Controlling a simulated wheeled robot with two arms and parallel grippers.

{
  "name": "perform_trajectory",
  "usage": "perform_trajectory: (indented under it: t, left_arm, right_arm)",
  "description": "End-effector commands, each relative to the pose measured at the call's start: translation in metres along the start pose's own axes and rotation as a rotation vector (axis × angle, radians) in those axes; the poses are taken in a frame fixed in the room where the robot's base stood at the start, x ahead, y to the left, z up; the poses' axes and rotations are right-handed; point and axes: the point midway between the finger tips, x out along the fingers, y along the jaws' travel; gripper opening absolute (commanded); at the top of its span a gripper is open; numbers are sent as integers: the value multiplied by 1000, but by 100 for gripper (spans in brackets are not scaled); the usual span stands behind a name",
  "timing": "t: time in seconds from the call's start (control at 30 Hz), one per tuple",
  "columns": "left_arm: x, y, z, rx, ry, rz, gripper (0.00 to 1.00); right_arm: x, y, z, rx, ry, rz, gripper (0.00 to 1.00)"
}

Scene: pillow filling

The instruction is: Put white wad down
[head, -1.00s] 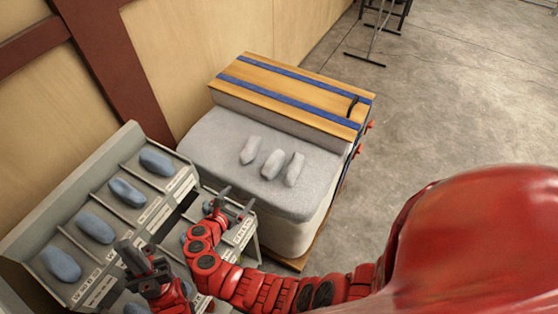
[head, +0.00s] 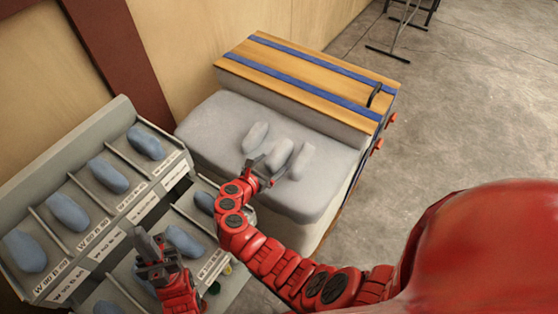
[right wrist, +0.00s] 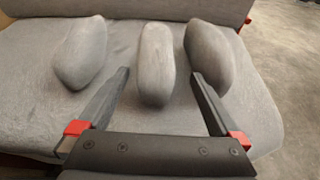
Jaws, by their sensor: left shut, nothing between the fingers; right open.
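Three pale grey-white wads lie side by side on a grey padded block (head: 215,125): a left wad (head: 255,137), a middle wad (head: 280,155) and a right wad (head: 301,161). In the right wrist view the middle wad (right wrist: 156,65) shows between the fingers of my right gripper (right wrist: 160,76), with the left wad (right wrist: 80,52) and right wad (right wrist: 208,56) outside them. My right gripper (head: 262,170) is open and empty, at the near end of the middle wad. Contact cannot be told. My left gripper (head: 148,245) is shut and empty over the rack.
A sloped grey rack (head: 50,190) with labelled compartments holds several blue wads (head: 108,176) at the left. A wooden board with blue straps (head: 310,75) sits at the back of the padded block. Concrete floor (head: 470,110) is open at the right.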

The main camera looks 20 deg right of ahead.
Motion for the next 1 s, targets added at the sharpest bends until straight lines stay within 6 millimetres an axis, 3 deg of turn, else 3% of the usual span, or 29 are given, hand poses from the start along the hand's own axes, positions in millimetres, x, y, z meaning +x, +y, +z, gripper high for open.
perform_trajectory:
  t: [0.17,0.4,0.53,0.77,1.0]
  left_arm:
    - [-13,1,2,0,0,0,0]
    - [-47,2,8,0,0,0,0]
    - [-52,3,9,0,0,0,0]
    - [-50,2,8,0,0,0,0]
    - [-50,2,8,0,0,0,0]
  right_arm:
    - [13,2,-4,3,1,1,99]
    - [45,6,-8,6,0,-1,99]
    - [56,5,-6,2,0,-1,99]
    - [57,6,-3,1,0,1,99]
    - [57,6,-3,1,0,1,60]
